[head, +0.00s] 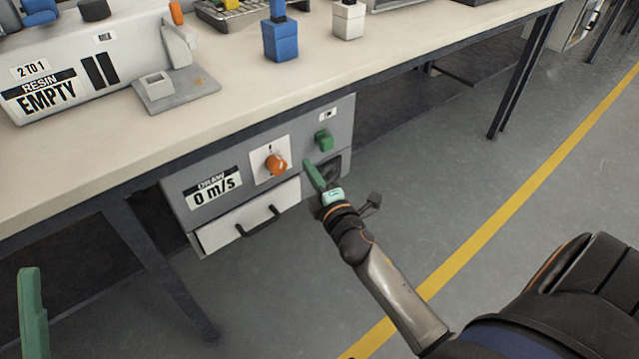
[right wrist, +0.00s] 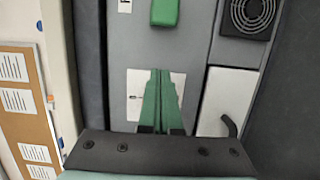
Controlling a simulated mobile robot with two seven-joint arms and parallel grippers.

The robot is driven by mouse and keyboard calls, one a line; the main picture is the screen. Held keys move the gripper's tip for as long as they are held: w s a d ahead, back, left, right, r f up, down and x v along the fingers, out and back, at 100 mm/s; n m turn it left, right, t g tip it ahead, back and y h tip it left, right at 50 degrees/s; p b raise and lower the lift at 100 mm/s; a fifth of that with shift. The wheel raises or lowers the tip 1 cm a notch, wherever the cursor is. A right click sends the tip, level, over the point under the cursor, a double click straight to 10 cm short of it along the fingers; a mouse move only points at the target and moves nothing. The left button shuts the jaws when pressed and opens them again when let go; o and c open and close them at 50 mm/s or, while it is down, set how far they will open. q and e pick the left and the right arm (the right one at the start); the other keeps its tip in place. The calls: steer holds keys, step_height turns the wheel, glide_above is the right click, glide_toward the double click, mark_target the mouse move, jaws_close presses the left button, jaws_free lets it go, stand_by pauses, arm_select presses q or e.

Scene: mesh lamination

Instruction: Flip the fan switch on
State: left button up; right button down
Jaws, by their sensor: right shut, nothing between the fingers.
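A grey control box (head: 240,142) hangs under the table edge and carries a green switch (head: 323,140) and an orange knob (head: 275,164) on a white plate. Which of them is the fan switch is not labelled. The green switch shows at the top of the right wrist view (right wrist: 165,12). My right gripper (head: 312,166) is shut and empty, in front of the box just below the green switch. In the right wrist view its green fingers (right wrist: 160,76) overlap the white plate (right wrist: 140,84) and hide the knob. One green finger of my left gripper (head: 32,305) shows at lower left.
The box has a "DRAW 0 m/s" label (head: 213,191), a drawer (head: 230,232) with a dark handle, and a round fan grille (right wrist: 252,14). The tabletop (head: 240,85) overhangs it. Open floor (head: 480,190) lies to the right. A table leg (head: 160,260) stands left.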

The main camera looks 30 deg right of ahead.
mark_target(334, 144)
steer(key=w, duration=0.3)
steer(key=shift+d, duration=0.4)
steer(key=shift+d+b, duration=0.3)
steer(key=shift+d, duration=1.55)
steer(key=d, duration=0.5)
steer(key=shift+w+p, duration=0.2)
steer(key=shift+p, duration=0.15)
